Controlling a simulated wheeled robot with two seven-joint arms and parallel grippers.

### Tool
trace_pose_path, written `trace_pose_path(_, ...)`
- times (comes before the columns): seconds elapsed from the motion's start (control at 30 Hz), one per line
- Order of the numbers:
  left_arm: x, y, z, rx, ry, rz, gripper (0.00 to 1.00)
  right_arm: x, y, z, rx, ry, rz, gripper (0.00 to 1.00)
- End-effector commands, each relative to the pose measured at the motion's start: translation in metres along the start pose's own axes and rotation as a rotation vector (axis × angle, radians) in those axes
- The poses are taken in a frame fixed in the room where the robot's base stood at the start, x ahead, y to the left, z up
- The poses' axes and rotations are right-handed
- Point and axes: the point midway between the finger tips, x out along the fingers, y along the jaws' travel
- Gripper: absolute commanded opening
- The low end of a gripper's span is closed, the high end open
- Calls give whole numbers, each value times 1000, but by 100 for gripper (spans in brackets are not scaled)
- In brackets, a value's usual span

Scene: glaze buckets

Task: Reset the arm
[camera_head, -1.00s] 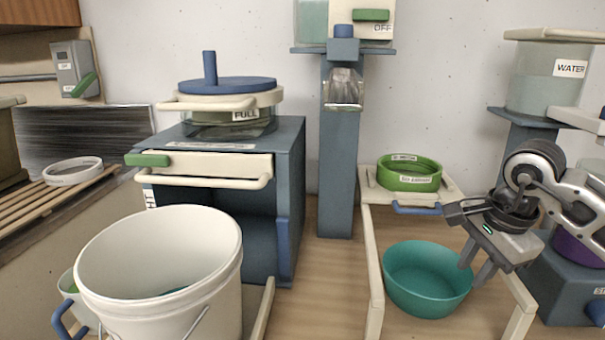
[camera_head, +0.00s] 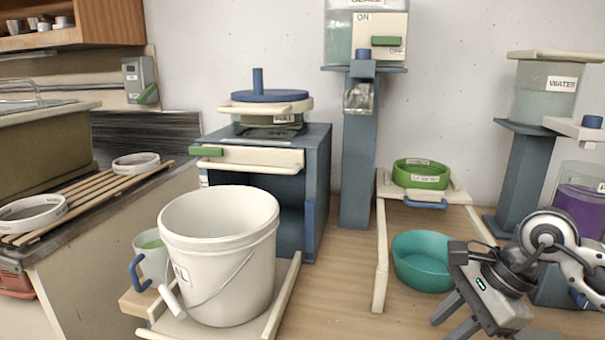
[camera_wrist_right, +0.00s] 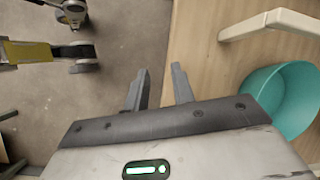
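My right gripper (camera_head: 455,322) is at the lower right of the head view, its arm coming in from the right. Its two fingers point down and to the left, in front of the teal bowl (camera_head: 421,262). In the right wrist view the fingers (camera_wrist_right: 160,88) stand apart with nothing between them, so the gripper is open and empty. The teal bowl (camera_wrist_right: 285,98) lies to the right of the fingers there, apart from them. The floor and the worktop edge show beyond the fingertips.
A white bucket (camera_head: 215,270) stands on a low tray front left, beside a cup (camera_head: 152,257). A blue cabinet (camera_head: 318,190) and dispenser column (camera_head: 358,170) stand behind.

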Motion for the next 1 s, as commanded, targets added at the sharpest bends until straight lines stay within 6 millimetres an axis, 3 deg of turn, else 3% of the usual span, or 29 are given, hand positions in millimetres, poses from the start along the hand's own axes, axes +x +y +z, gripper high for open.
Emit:
trace_pose_path(0.17, -2, 0, -1, 2, -6, -3, 34, 33, 17, 65, 132, -328, 42, 25)
trace_pose_path(0.27, -3, 0, -2, 5, -10, -4, 34, 43, 30, 118, 315, -624, 98, 25)
trace_pose_path(0.33, -5, 0, -3, 6, -15, -6, 34, 38, 35, 161, 563, -918, 173, 25)
trace_pose_path(0.4, -6, 0, -2, 8, -22, -8, 34, 24, 30, 184, 883, -1206, 267, 25)
trace_pose_path(0.47, -7, 0, 0, 10, -31, -10, 34, 15, 21, 186, 1196, -1426, 358, 25)
trace_pose_path(0.5, -8, 0, 1, 10, -36, -11, 34, 13, 14, 177, 1425, -1557, 422, 25)
trace_pose_path(0.57, -9, 0, 1, 12, -41, -12, 34, 20, 9, 152, 1790, -1724, 523, 25)
trace_pose_path(0.63, -10, 0, -1, 15, -43, -14, 34, 45, 15, 114, 2252, -1872, 640, 25)
trace_pose_path(0.67, -11, 0, -1, 16, -44, -14, 34, 59, 24, 97, -2384, 1862, -668, 25)
trace_pose_path(0.7, -11, 0, -1, 18, -46, -15, 34, 78, 38, 79, -2279, 1652, -627, 25)
trace_pose_path(0.8, -11, -1, 1, 22, -53, -17, 34, 119, 79, 50, -2048, 1261, -541, 25)
trace_pose_path(0.9, -11, -1, 2, 26, -58, -19, 34, 148, 119, 38, -1873, 1005, -477, 25)
trace_pose_path(1.0, -10, -2, -1, 31, -53, -20, 34, 164, 146, 35, -1762, 857, -436, 25)
